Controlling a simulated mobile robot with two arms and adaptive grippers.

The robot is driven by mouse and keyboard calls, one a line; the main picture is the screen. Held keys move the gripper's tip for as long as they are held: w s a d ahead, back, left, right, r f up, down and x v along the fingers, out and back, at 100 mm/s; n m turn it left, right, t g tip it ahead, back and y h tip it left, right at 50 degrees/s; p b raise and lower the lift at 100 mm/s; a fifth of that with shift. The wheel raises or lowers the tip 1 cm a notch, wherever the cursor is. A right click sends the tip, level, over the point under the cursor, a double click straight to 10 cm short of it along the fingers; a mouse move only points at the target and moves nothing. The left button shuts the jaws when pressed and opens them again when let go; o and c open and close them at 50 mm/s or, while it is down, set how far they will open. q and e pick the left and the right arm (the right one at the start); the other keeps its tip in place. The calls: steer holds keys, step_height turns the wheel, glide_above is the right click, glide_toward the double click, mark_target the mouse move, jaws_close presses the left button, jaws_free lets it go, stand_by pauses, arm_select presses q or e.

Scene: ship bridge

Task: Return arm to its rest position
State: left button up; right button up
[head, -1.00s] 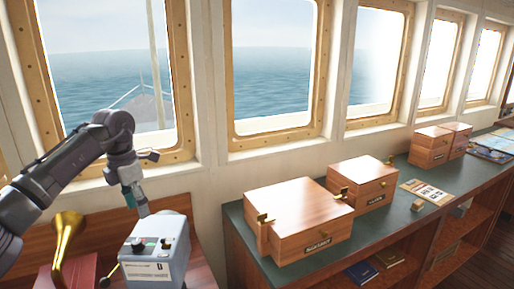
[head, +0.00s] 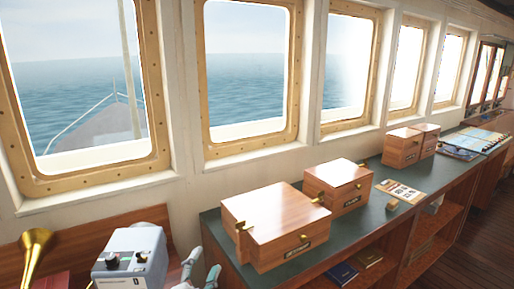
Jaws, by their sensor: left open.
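My left gripper (head: 202,268) shows only in part at the bottom edge of the head view. Its pale grey fingers are apart, with nothing seen between them. The rest of my left arm is hidden below the frame. My right gripper is not in view.
A brass horn (head: 36,252) stands left of the instrument box. The green-topped counter (head: 330,226) carries a large wooden box (head: 275,215), a smaller one (head: 338,178), more boxes and charts farther back. Windows (head: 250,65) line the wall. Dark floor (head: 485,225) is free at right.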

arm_select(q)
steer(key=s+a+f+n+g+y, duration=0.2)
steer(key=s+a+f+n+g, duration=0.2)
steer(key=s+f, duration=0.25)
steer(key=s+a+f+n+g+y, duration=0.3)
steer(key=s+f+n, duration=0.1)
steer(key=s+f, duration=0.25)
steer(key=s+a+f+n+g, duration=0.1)
steer(key=s+f+g, duration=0.2)
steer(key=s, duration=0.3)
steer(key=s+f+n+g+h, duration=0.1)
steer(key=s+f+g, duration=0.1)
steer(key=s, duration=0.4)
steer(key=s+a+f+n+g, duration=0.1)
steer(key=s+f+g, duration=0.2)
steer(key=s, duration=0.3)
step_height(320, 180, down, 24)
steer(key=f+g, duration=0.1)
steer(key=s+a+f+g+b, duration=0.1)
steer(key=s+a+f, duration=0.1)
steer(key=s+f, duration=1.5)
steer(key=shift+s+a+f+m, duration=0.2)
steer(key=shift+s+f+m, duration=0.15)
steer(key=shift+f, duration=0.4)
